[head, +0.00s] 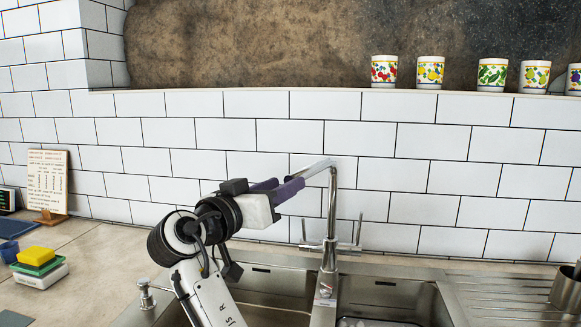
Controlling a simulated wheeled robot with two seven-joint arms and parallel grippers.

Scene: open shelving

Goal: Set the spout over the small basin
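The chrome tap (331,230) stands upright behind the divider between two steel basins. Its spout (318,169) leaves the top of the column and runs left, over the left basin's side. My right gripper (291,183), with purple fingers, is beside the spout's left end. The fingers look apart, and the near finger partly hides the spout's end. I cannot tell whether they touch it. The left basin (270,314) is partly hidden by my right arm. The right basin (390,297) looks narrower, and a light object lies at its bottom. My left gripper is out of view.
A ribbed steel drainboard (510,288) with a metal cup (568,292) lies at right. A yellow sponge (36,255) and a recipe stand (48,184) are on the left counter. Several patterned cups, including a cherry cup (384,71), stand on the ledge above the white tiles.

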